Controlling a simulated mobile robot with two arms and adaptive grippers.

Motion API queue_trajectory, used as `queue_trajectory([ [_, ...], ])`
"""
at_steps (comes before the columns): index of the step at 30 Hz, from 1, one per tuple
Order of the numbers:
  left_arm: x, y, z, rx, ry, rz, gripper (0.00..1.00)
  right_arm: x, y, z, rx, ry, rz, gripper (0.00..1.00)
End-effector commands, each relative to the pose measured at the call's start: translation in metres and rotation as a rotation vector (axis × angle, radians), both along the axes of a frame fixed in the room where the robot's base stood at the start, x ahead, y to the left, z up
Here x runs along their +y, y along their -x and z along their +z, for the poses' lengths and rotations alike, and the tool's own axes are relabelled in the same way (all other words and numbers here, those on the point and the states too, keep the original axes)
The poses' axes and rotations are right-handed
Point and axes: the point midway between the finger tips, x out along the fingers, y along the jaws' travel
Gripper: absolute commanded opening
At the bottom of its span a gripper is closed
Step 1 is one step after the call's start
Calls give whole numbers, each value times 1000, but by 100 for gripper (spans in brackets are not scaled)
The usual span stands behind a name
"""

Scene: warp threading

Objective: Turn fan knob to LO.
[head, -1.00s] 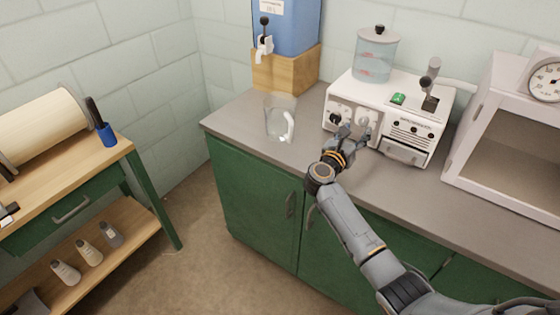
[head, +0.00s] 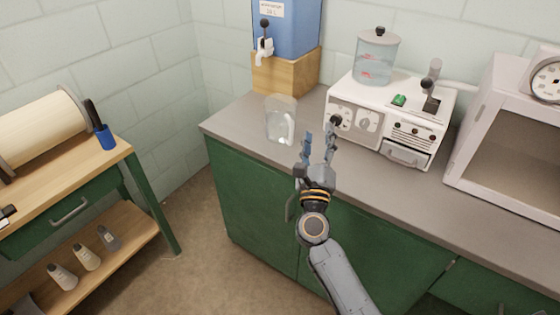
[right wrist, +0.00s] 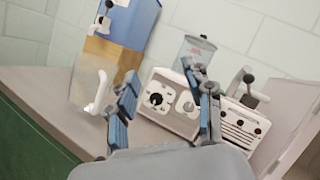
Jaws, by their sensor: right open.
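A white machine (head: 392,98) stands on the counter. Its front panel carries a dark round knob (head: 336,120) at the left and a pale knob (head: 364,123) beside it. In the right wrist view the dark knob (right wrist: 155,98) sits on a marked dial, with the pale knob (right wrist: 188,106) to its right. The labels are too small to read, so I cannot tell which is the fan knob. My right gripper (head: 319,143) is open and empty, in front of and left of the panel, apart from the knobs. Its fingers (right wrist: 166,85) frame the dial. My left gripper is out of view.
A clear pitcher (head: 281,120) stands on the grey counter (head: 235,121) left of the machine. A blue dispenser (head: 287,27) sits on a wooden block behind it. A white cabinet (head: 505,140) stands right of the machine. Bare counter lies along the front edge.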

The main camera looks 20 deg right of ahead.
Motion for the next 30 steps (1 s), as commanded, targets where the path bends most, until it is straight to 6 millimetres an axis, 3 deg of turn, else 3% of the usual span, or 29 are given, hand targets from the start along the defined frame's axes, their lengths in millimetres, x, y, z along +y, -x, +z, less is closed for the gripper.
queue_trajectory([
  [8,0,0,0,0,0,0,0,52,18,6,46,355,154,51],
  [15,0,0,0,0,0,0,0,88,34,-3,93,614,259,51],
  [21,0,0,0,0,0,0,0,102,42,-10,115,725,301,51],
  [30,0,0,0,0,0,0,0,105,43,-11,121,749,309,51],
])
